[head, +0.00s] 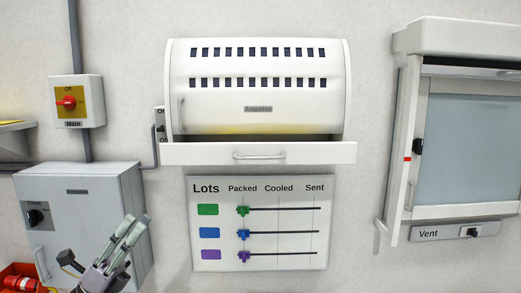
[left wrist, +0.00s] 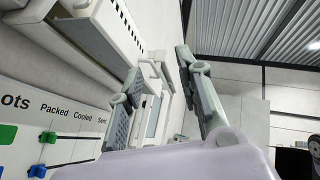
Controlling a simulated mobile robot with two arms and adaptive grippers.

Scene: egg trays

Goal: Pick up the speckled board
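I cannot make out a clearly speckled board in either view. The only board that shows plainly is a pale wall board titled "Lots" (head: 260,218), with green, blue and purple markers on dark rails. Part of it also shows at the left of the left wrist view (left wrist: 60,101). My left gripper (head: 133,226) is raised at the lower left of the head view, left of this board and in front of a grey cabinet. In the left wrist view its two fingers (left wrist: 158,62) stand apart with nothing between them. My right gripper is out of view.
A white vented unit with a handled drawer (head: 258,153) juts out above the board. A grey wall cabinet (head: 75,190) and red-and-yellow "Main" switch (head: 78,101) are left. A white vent cabinet (head: 465,135) is right. Red objects (head: 22,280) lie at the lower left.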

